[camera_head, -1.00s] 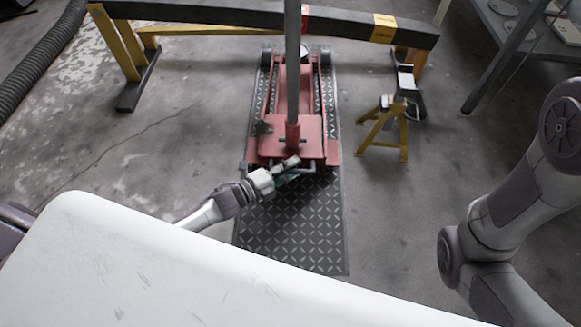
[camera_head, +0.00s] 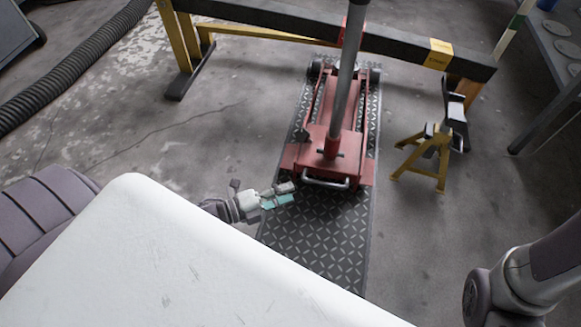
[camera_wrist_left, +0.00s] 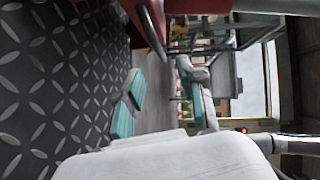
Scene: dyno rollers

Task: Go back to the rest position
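My left gripper (camera_head: 284,195) is over the floor just left of and in front of the red floor jack (camera_head: 336,160). In the left wrist view its two teal-padded fingers (camera_wrist_left: 165,98) stand apart with nothing between them. A curved metal handle of the jack (camera_wrist_left: 152,30) shows above the fingers there, apart from them. In the head view this handle (camera_head: 325,184) is on the jack's near end. My right arm shows at the lower right edge of the head view; its gripper is out of view.
The jack stands on a dark diamond-plate strip (camera_head: 318,235). A yellow jack stand (camera_head: 428,155) is to its right. A dark beam on yellow legs (camera_head: 290,27) crosses behind. A black hose (camera_head: 75,65) lies at the left. Grey floor between is clear.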

